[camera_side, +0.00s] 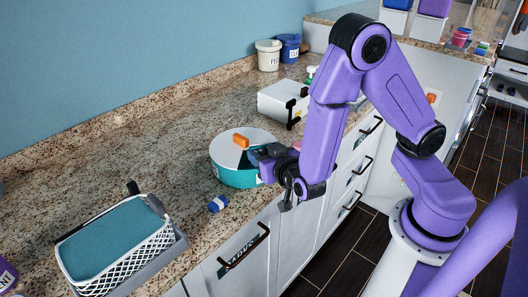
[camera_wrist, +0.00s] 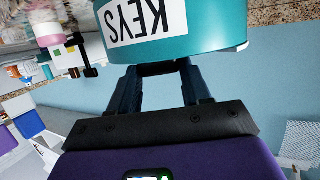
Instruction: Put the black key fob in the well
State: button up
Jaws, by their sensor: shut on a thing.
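The round teal tub with a white top (camera_side: 233,177) stands on the counter. In the wrist view the tub (camera_wrist: 205,35) fills the top and bears a KEYS label, upside down. My gripper (camera_side: 255,158) reaches in from the right over the tub's rim, fingers nearly level. It is shut on a dark piece, which I take as the black key fob (camera_wrist: 157,69); it shows only as a strip between the fingers. The tub's wall hides the fingertips in the wrist view. An orange block (camera_side: 241,140) is at the tub's top, left of the fingers.
A blue and white small object (camera_side: 217,204) lies in front of the tub. A white basket with teal lining (camera_side: 115,245) stands at the front left. A white box (camera_side: 283,101) and two cups (camera_side: 268,55) stand behind. The counter left of the tub is clear.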

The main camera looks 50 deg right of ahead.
jog(key=shift+f, duration=0.1)
jog(key=o, duration=1)
